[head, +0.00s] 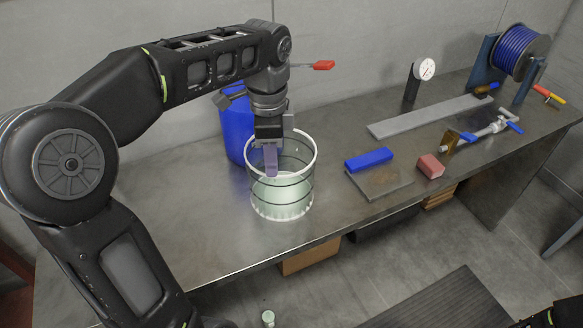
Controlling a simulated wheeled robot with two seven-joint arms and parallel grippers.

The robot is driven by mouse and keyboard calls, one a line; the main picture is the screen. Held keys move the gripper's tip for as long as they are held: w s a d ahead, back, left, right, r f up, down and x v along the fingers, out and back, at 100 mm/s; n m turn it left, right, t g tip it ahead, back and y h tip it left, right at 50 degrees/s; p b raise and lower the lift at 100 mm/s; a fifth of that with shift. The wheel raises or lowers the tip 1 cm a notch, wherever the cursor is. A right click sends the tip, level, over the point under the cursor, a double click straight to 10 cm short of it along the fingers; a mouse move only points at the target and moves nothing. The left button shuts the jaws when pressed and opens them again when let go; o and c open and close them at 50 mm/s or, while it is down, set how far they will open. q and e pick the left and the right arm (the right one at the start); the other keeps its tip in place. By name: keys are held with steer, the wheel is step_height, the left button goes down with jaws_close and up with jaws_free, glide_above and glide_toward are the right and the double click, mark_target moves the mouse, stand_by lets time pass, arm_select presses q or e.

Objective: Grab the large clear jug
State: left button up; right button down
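The large clear jug (283,203), a transparent cylinder with a pale rim and dark bands, stands upright on the metal bench. My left gripper (270,172) points down at the jug's left rim, its fingers overlapping the upper part of the jug. I see mainly one finger face-on, so the gap between the fingers is hidden, and I cannot tell whether they touch the wall. My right gripper is not in view; only a dark piece of what looks like my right arm shows at the bottom right corner.
A blue container (236,130) stands just behind the jug. A blue block (369,160), a flat plate (379,181) and a red block (431,166) lie to the right. A gauge (424,70) and blue cable reel (521,52) stand farther back. The bench in front-left is clear.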

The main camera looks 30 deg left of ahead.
mark_target(278, 181)
arm_select(q)
steer(key=shift+w+f, duration=0.2)
steer(key=shift+f, duration=1.3)
steer(key=shift+w+f, duration=0.15)
steer(key=shift+f, duration=1.35)
step_height(278, 181, down, 6)
steer(key=shift+p, duration=0.35)
steer(key=shift+c, duration=0.3)
jaws_close()
